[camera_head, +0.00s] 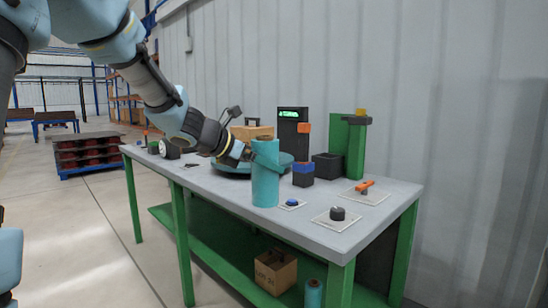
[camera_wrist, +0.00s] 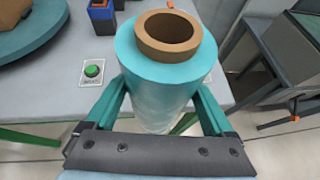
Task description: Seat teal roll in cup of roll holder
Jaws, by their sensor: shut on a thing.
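The teal roll (camera_head: 265,175) is upright, with a brown cardboard core open at its top. It also shows in the wrist view (camera_wrist: 165,85). My gripper (camera_head: 240,152) is shut on it, with a teal finger on each side in the wrist view. In the head view the roll appears near the front edge of the grey tabletop. I cannot tell whether its bottom touches the top. I cannot single out the roll holder or its cup for certain; the roll's lower end and what lies beneath it are hidden in the wrist view.
The grey table (camera_head: 385,205) carries a round teal disc (camera_wrist: 30,35), a blue-and-black block (camera_head: 303,174), a black bin (camera_head: 327,166), a green post (camera_head: 355,150), and plates with a black knob (camera_head: 337,213) and an orange lever (camera_head: 365,186). A carton (camera_head: 275,270) and another teal roll (camera_head: 313,294) are below.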

